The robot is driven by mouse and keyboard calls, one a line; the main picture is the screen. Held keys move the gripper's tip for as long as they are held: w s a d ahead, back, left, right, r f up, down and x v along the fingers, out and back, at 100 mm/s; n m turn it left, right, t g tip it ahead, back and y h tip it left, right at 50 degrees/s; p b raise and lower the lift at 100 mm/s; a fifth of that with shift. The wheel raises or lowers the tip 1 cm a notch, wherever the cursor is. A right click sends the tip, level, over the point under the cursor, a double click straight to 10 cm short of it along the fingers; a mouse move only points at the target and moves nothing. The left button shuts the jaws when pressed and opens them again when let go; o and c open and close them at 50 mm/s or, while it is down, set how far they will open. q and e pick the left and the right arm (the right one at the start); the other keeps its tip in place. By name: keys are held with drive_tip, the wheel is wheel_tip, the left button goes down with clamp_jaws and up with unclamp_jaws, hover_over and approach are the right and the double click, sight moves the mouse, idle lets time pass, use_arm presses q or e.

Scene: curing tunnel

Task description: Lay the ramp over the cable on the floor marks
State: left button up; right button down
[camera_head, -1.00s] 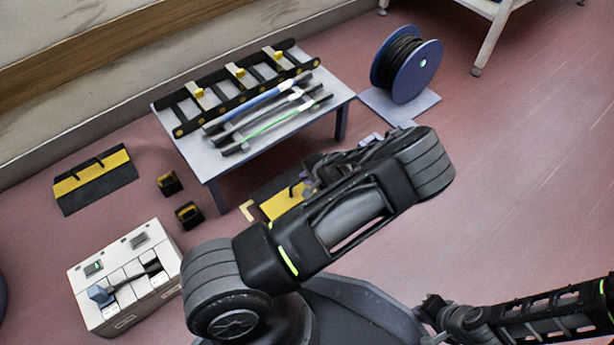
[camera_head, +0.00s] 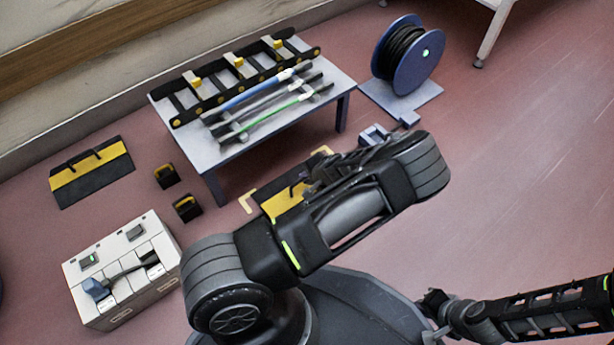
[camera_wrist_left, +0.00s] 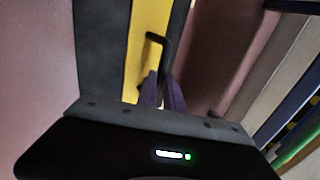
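A black and yellow ramp (camera_head: 285,206) lies at the floor beside the table, partly hidden by my left arm. Pale yellow floor marks (camera_head: 246,201) show at its left and far corners. My left gripper (camera_head: 309,180) is at the ramp's handle. In the left wrist view its fingers (camera_wrist_left: 162,92) are close together around the black handle (camera_wrist_left: 163,50), above the ramp's yellow band (camera_wrist_left: 145,45). My right gripper (camera_head: 435,303) is low at the right, away from the ramp; its fingers are unclear. The cable under the ramp is not visible.
A second black and yellow ramp (camera_head: 92,172) lies at the left, near two small black-yellow blocks (camera_head: 165,176). A white box (camera_head: 118,290) stands in front. The table (camera_head: 160,108) holds rods and a rack. A cable reel (camera_head: 418,62) stands behind. Floor at right is clear.

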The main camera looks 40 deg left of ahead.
use_arm(q)
drive_tip(key=o, duration=0.5)
drive_tip(key=shift+c, duration=0.2)
drive_tip(key=shift+r, duration=0.15)
drive_tip(key=p+v, duration=0.5)
drive_tip(key=v, duration=0.7)
drive_tip(key=shift+r+p, duration=0.15)
drive_tip(key=shift+p, duration=0.2)
